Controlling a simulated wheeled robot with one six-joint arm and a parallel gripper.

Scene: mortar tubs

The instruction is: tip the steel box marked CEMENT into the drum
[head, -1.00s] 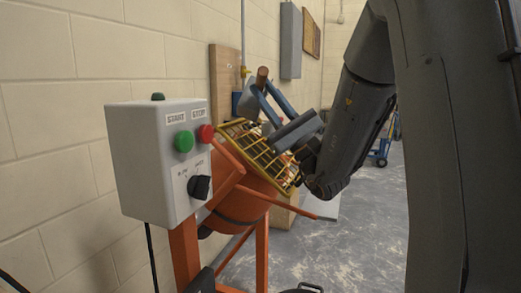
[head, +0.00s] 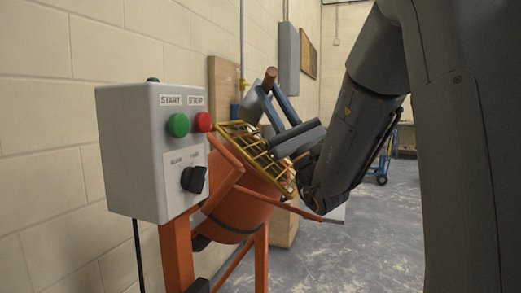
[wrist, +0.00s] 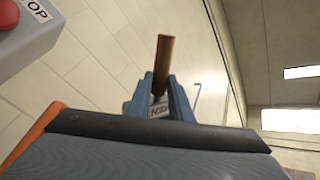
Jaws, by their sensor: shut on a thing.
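My gripper (head: 272,92) is above the mouth of the orange mixer drum (head: 240,207), with its two blue fingers pointing up and to the left. They are shut on a brown round handle (head: 270,77), which also shows between the fingers in the wrist view (wrist: 163,62). Below the handle in the wrist view is a small part of a light grey box (wrist: 158,109) with part of a dark word on it. The fingers hide most of this box, and its tilt and contents cannot be made out. A yellow wire grid (head: 262,157) covers the tilted drum mouth.
A grey control box (head: 150,150) with a green START button, a red STOP button and a black knob stands at the near left. A block wall runs along the left. A blue trolley (head: 382,165) stands far back; the floor (head: 330,255) at lower right looks clear.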

